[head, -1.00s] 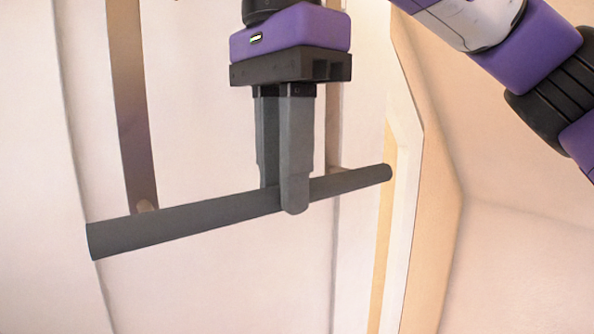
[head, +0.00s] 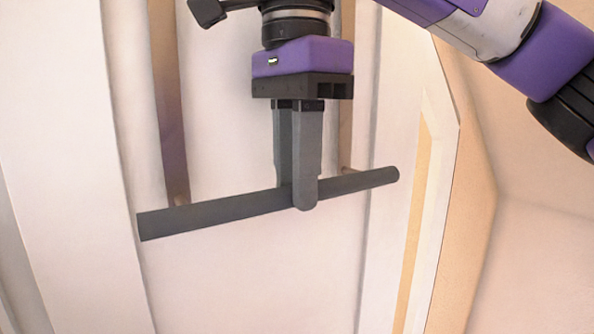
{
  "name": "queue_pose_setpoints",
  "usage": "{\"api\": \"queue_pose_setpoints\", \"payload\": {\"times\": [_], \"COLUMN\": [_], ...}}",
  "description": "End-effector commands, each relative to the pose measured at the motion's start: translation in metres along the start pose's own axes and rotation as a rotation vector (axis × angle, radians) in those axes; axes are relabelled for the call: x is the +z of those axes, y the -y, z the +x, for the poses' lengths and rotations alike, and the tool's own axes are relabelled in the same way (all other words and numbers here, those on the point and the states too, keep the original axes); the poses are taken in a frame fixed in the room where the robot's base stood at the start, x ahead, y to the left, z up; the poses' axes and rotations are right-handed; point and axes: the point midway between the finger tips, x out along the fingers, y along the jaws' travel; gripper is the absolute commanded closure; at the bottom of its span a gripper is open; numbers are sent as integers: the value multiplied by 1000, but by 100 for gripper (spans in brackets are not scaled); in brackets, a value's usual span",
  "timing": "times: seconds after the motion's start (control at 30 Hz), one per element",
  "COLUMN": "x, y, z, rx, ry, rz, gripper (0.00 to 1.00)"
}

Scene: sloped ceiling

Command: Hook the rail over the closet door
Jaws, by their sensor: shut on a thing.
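The rail has a dark grey round bar (head: 232,208) that runs across the middle of the head view, its left end lower than its right. Two flat brownish straps, a left one (head: 168,100) and a right one (head: 347,90), rise from behind the bar on short pegs and leave the picture at the top. My gripper (head: 298,198) points down and is shut on the bar near its middle. The white panelled closet door (head: 250,285) stands behind the rail. The door's top edge and the upper ends of the straps are out of view.
A white frame with a tan edge (head: 416,230) stands to the right of the door. Beyond it are a beige wall and the sloped ceiling (head: 540,150). My arm comes in from the upper right. The space below the bar is clear.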

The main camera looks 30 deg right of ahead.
Motion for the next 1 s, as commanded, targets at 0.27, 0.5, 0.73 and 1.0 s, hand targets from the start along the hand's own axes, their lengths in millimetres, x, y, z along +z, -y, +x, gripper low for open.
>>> {"api": "queue_pose_setpoints", "payload": {"times": [0.27, 0.5, 0.73, 1.0], "x": [0, 0, 0, 0], "y": [0, 0, 0, 0], "z": [1, 1, 2, -16], "rx": [-1, -1, 0, -1], "ry": [0, 0, 0, -1], "rz": [0, 0, 0, 2], "gripper": [100, 53, 53, 53]}}
